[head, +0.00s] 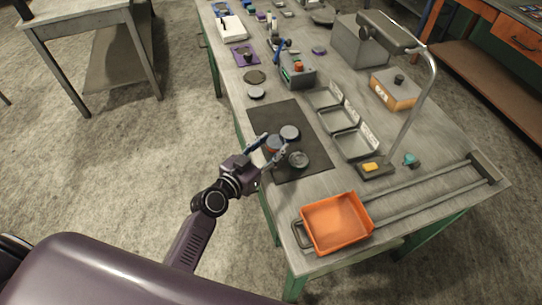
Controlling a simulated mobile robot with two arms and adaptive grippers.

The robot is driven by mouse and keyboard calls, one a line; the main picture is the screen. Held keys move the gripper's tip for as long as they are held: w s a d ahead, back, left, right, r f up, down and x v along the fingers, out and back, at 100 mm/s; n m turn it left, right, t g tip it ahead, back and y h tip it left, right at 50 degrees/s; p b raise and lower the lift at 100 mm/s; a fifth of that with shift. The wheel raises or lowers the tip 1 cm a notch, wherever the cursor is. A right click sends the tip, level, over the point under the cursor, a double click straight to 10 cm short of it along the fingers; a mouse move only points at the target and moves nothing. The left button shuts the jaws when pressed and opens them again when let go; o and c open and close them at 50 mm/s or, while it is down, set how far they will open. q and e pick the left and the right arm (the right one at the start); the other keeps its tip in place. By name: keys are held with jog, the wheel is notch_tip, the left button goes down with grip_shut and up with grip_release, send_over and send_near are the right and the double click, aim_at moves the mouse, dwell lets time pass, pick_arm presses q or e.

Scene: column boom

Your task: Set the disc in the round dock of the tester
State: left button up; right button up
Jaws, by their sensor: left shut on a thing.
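My left gripper (274,145) is over the dark mat (268,116) near the table's front edge. It is shut on a small round piece (273,143), which looks like the disc and shows reddish-brown and grey between the fingers. Part of it is hidden by the fingers. A light grey round piece (290,132) lies just beyond it on the mat. A round metal dish-like piece (298,159) lies to its right. A grey box with a red knob and green front (297,72) stands farther back; I cannot tell if it is the tester. My right gripper is not in view.
An orange tray (336,223) sits near the front right by metal rails (430,197).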

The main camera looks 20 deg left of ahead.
aim_at(271, 155)
pick_arm(q)
jog(key=shift+f+b, duration=0.75)
jog(key=shift+f, duration=1.25)
jog(key=shift+f, duration=0.1)
jog(key=o, duration=1.2)
jog(key=shift+f, duration=0.1)
